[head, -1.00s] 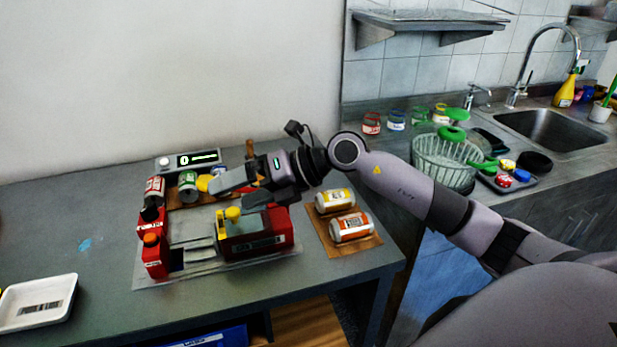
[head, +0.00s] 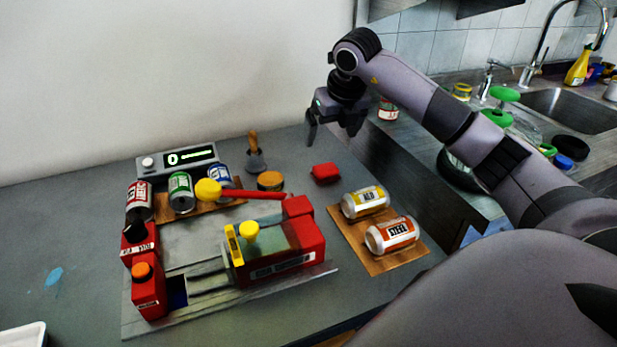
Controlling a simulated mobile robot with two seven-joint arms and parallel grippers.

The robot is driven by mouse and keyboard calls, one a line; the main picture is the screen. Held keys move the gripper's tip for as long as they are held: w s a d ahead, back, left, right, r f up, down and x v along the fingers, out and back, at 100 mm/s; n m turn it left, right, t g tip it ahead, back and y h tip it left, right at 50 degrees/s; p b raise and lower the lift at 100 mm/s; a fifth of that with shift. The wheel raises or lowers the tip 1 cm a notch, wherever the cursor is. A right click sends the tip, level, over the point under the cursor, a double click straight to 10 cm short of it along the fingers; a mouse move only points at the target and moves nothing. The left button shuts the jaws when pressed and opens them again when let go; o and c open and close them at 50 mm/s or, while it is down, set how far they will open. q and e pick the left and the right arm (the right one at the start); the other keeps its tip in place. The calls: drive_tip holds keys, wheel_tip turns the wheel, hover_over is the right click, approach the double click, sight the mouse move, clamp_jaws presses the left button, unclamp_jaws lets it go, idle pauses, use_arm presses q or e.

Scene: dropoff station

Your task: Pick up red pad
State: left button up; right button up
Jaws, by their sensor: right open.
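The red pad (head: 326,173) is a small red block lying on the grey table, behind the two cans on the brown mat. My right gripper (head: 331,133) is open and empty, fingers pointing down. It hangs above and a little behind the red pad in the head view, apart from it. My left gripper is not in view.
A yellow-labelled can (head: 365,203) and an orange-labelled can (head: 391,235) lie on a brown mat (head: 372,262). A red machine (head: 275,248) with a red lever stands left of them. A round brown-topped tin (head: 270,181) and a wooden-handled tool (head: 255,158) stand left of the pad.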

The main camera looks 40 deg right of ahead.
sight(325, 166)
drive_tip(key=f+b, duration=0.3)
drive_tip(key=f, duration=0.1)
drive_tip(key=shift+s+f, duration=0.1)
drive_tip(key=shift+s, duration=0.25)
drive_tip(key=x, duration=0.6)
drive_tip(key=shift+w+a+p, duration=0.1)
drive_tip(key=shift+w+p, duration=0.05)
drive_tip(key=shift+p, duration=0.15)
drive_tip(key=shift+w+f, duration=0.2)
drive_tip(key=shift+f, duration=0.1)
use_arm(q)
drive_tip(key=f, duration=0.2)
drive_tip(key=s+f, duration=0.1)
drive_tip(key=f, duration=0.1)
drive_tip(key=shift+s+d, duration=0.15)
use_arm(e)
drive_tip(key=c, duration=1.1)
